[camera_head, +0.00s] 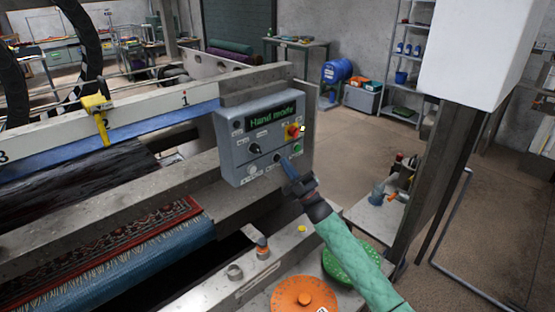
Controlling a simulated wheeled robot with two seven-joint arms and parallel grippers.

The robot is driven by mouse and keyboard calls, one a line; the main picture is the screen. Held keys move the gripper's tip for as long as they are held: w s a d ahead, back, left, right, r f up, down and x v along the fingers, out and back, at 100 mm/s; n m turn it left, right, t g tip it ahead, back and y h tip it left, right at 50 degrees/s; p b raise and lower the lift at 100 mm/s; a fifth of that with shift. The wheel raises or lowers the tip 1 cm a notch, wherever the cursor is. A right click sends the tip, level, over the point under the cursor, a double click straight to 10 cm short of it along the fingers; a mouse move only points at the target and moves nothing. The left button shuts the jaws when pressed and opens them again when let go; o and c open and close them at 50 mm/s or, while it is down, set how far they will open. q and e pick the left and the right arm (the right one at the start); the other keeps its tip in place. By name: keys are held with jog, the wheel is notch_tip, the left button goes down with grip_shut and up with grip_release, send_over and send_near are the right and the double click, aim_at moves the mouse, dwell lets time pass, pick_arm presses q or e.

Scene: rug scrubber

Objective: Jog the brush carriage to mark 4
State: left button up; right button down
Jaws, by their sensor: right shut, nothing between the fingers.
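The grey control panel (230,150) stands at the end of the machine, and its green display (272,117) reads "Hand mode". It carries a black knob (254,149), a red button on yellow (293,131), a green button (297,148) and a pale button (252,170). My right gripper (286,163) is shut and empty, its tips at the panel's lower right edge; whether they touch a button I cannot tell. A yellow pointer (97,104) sits on the white marked beam (145,115) between the marks 3 and 1. Mark 4 is not visible. My left gripper is not in view.
A red patterned rug (120,240) lies in the machine below a dark brush-like roll (75,185). A white box on a post (475,50) stands at right.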

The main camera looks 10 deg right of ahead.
pick_arm(q)
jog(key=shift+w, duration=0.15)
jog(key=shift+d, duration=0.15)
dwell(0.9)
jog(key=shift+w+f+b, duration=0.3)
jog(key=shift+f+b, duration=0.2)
jog(key=shift+b, duration=0.05)
pick_arm(e)
jog(key=shift+w+a, duration=0.3)
jog(key=shift+w, duration=0.15)
